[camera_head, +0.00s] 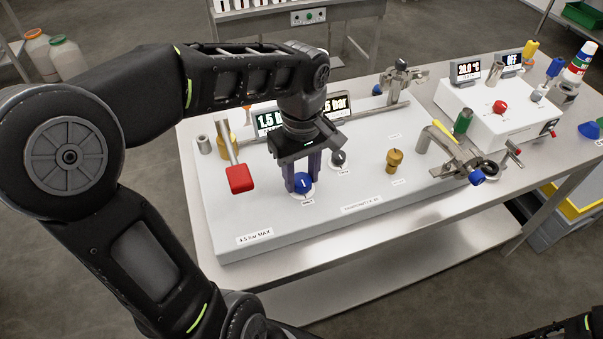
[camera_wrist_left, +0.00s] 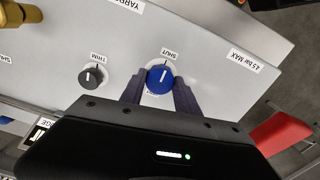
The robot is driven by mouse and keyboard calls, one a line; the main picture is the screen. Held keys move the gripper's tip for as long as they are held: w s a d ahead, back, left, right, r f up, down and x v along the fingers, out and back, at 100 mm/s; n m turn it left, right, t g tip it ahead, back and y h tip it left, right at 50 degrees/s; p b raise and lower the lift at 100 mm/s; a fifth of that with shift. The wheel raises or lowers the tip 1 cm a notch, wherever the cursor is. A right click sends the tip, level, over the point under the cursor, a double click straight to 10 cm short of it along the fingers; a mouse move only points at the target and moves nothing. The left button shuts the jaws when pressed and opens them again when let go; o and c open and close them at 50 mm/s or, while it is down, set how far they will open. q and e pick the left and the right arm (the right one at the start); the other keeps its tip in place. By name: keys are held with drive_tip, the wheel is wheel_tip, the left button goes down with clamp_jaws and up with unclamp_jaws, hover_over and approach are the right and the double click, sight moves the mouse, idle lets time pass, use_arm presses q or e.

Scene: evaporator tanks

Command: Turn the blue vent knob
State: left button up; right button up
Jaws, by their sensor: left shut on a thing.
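The blue vent knob (camera_head: 303,184) sits on the front of the pale grey panel (camera_head: 225,225), on a round white dial plate. My left gripper (camera_head: 303,181) reaches down over it, with one finger on each side, shut on the knob. In the left wrist view the blue knob (camera_wrist_left: 159,79) lies between the two dark fingertips (camera_wrist_left: 160,90). Its white pointer line stands nearly upright in that view, towards a label reading SHUT. My right gripper does not show; only a bit of dark arm is at the bottom right of the head view.
A dark grey knob (camera_head: 338,158) sits close to the right of the blue one. A red lever handle (camera_head: 240,179) stands to the left. A brass knob (camera_head: 394,160) is further right. Pressure displays (camera_head: 270,121) stand behind my gripper. The panel's front strip is clear.

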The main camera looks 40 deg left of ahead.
use_arm(q)
clamp_jaws()
